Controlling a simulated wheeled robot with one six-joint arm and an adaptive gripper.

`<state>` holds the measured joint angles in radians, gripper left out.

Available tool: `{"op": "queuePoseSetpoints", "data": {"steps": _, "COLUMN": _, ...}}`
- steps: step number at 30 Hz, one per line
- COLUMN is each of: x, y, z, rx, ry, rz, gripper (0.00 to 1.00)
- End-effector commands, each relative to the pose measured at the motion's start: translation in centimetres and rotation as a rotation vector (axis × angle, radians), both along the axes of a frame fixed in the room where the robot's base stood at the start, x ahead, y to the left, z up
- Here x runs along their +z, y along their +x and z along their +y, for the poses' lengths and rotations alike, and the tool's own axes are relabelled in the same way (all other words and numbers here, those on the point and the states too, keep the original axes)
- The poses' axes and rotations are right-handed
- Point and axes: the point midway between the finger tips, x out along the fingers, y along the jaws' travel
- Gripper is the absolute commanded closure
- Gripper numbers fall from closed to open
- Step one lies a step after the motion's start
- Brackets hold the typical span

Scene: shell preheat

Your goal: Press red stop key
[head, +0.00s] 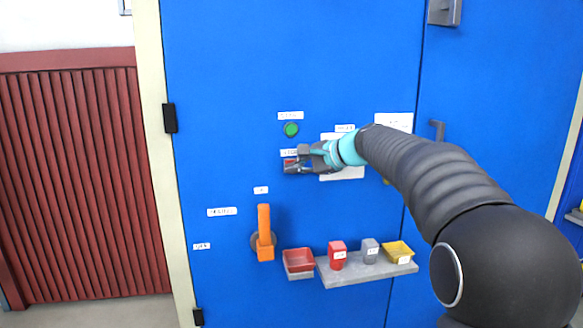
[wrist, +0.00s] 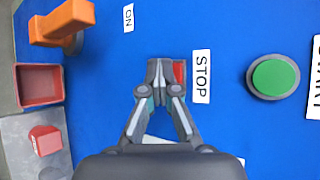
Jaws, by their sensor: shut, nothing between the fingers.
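The red stop key (wrist: 180,73) shows as a red patch beside my gripper's fingertips in the wrist view, next to the STOP label (wrist: 201,76). In the head view a sliver of the red key (head: 290,161) shows just under its label, mostly hidden by my gripper (head: 290,168). My gripper also shows in the wrist view (wrist: 166,70), with its fingers shut and empty, right in front of the key. Whether the fingertips touch the key cannot be told. The green start button (head: 291,130) is above the key on the blue panel.
An orange lever handle (head: 264,230) sticks out below. A red tray (head: 298,261) and a grey shelf (head: 345,275) with a red box (head: 337,254), a grey box (head: 370,250) and a yellow tray (head: 398,251) are lower down. A door handle (head: 437,130) is at right.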

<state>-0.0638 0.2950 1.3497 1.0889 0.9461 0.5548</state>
Motion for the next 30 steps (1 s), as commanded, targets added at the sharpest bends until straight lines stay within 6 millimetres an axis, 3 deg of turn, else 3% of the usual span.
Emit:
{"op": "queuePoseSetpoints", "data": {"steps": 11, "x": -0.1, "y": 0.1, "z": 0.0, "rx": 0.000, "ry": 0.001, "rz": 0.001, "gripper": 1.00}}
{"op": "queuePoseSetpoints", "data": {"steps": 30, "x": -0.1, "y": -1.5, "z": -0.5, "rx": 0.000, "ry": 0.001, "rz": 0.001, "gripper": 1.00}}
